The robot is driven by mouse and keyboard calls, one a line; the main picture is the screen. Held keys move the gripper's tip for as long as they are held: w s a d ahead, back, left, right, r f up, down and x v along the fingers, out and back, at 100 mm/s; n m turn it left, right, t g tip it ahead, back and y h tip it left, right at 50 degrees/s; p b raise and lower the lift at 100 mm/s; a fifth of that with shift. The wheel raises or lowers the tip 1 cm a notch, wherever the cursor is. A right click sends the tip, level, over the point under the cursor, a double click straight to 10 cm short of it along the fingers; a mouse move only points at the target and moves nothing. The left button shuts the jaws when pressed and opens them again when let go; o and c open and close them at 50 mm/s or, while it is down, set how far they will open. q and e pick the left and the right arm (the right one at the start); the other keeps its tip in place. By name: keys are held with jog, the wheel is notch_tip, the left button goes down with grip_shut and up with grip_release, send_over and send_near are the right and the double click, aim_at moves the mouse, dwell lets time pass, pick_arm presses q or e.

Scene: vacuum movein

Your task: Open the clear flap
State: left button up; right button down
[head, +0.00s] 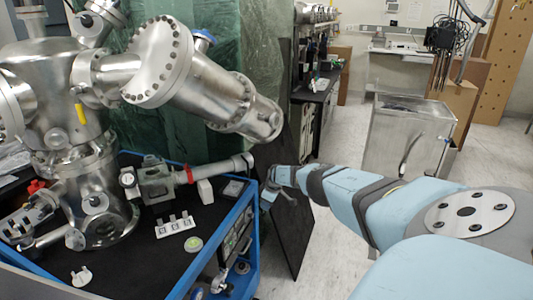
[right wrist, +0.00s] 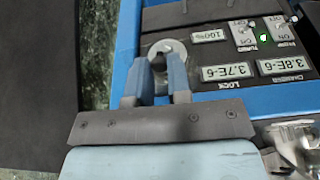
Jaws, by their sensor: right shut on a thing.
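My right gripper (right wrist: 163,65) is at the blue-framed control panel (right wrist: 250,70). Its two fingers are shut on a round silver knob (right wrist: 167,47), one finger on each side. In the head view my right gripper (head: 270,195) is at the right side of the blue-framed cart, and its fingertips are too small to make out. I cannot pick out a clear flap for sure in either view. My left gripper is not in view.
The blue-framed cart (head: 213,258) carries a large steel vacuum chamber (head: 75,100) with a long flanged tube. A dark upright board (head: 293,235) stands close beside my right arm. Panel displays (right wrist: 226,71) and a green light (right wrist: 264,38) are near the gripper. Floor is free further back.

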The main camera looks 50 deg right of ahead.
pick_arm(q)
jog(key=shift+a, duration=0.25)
pick_arm(e)
jog(key=shift+w+r+g, duration=0.1)
jog(key=shift+r+g, duration=0.15)
jog(key=shift+g, duration=0.05)
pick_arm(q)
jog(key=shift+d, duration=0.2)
pick_arm(e)
jog(key=c, duration=1.1)
grip_release()
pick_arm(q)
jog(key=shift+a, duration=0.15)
pick_arm(e)
jog(key=shift+r, duration=0.1)
pick_arm(q)
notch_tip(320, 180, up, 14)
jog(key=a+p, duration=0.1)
jog(key=p, duration=1.5)
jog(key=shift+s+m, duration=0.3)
pick_arm(e)
jog(key=v, duration=1.3)
jog(key=shift+w+a+r, duration=0.1)
jog(key=shift+w+r, duration=0.05)
jog(key=shift+r, duration=0.15)
